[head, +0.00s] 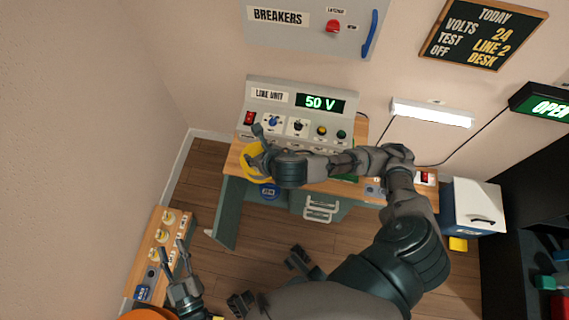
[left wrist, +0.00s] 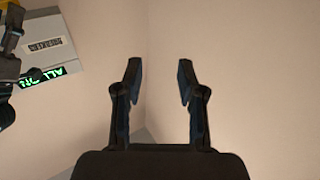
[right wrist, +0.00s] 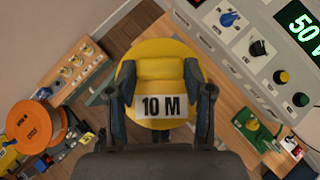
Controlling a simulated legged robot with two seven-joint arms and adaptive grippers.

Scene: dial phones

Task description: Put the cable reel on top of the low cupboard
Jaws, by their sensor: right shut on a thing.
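A yellow cable reel labelled "10 M" (right wrist: 160,88) sits between the fingers of my right gripper (right wrist: 160,82), which is shut on it. In the head view the reel (head: 255,160) is partly hidden by my right gripper (head: 258,146), over the left end of the workbench. A low unit with a wooden top (head: 143,272) stands at the lower left against the wall; it looks like the low cupboard, but its front is hidden. My left gripper (head: 176,258) is open and empty near its right edge. It is also open in the left wrist view (left wrist: 160,85).
The workbench (head: 233,165) carries a line unit (head: 268,95) reading 50 V. Jacks and knobs (head: 168,216) occupy part of the low unit's top. An orange reel (right wrist: 35,125) is near it. A white-lidded bin (head: 473,205) stands right. Wooden floor (head: 200,190) lies between.

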